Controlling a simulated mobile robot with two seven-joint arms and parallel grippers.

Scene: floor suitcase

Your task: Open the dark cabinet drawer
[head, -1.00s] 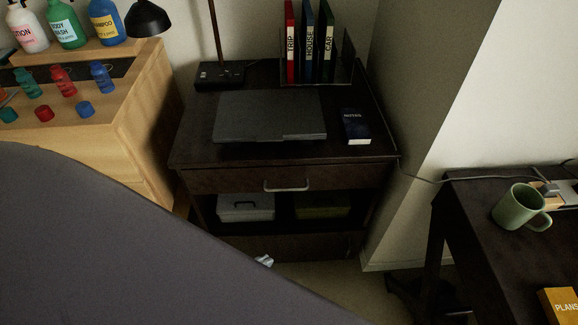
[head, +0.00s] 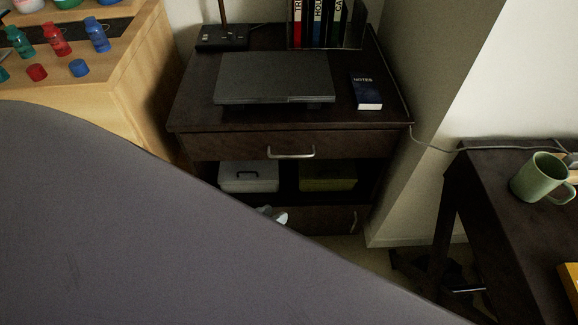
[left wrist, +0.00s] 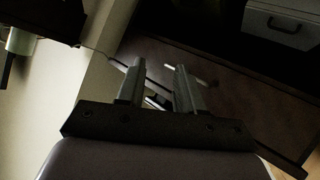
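The dark cabinet (head: 190,115) stands against the back wall. Its top drawer (head: 225,147) is shut flush and has a horizontal silver handle (head: 291,153). Below an open shelf is a dark lower front (head: 325,217) with a small upright handle (head: 354,219) near its right end; it looks shut. The dark lower front also shows, tilted, in the left wrist view (left wrist: 255,105). My left gripper (left wrist: 160,72) is open in that view, fingers apart with nothing clearly held; a small metallic piece shows between the finger bases. My right gripper is not in view.
A laptop (head: 275,77), a notebook (head: 367,92) and upright books lie or stand on the cabinet. A white box (head: 248,177) and an olive box (head: 328,177) sit on its shelf. A dark desk with a green mug (head: 541,178) is at right. A large grey surface fills the lower left.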

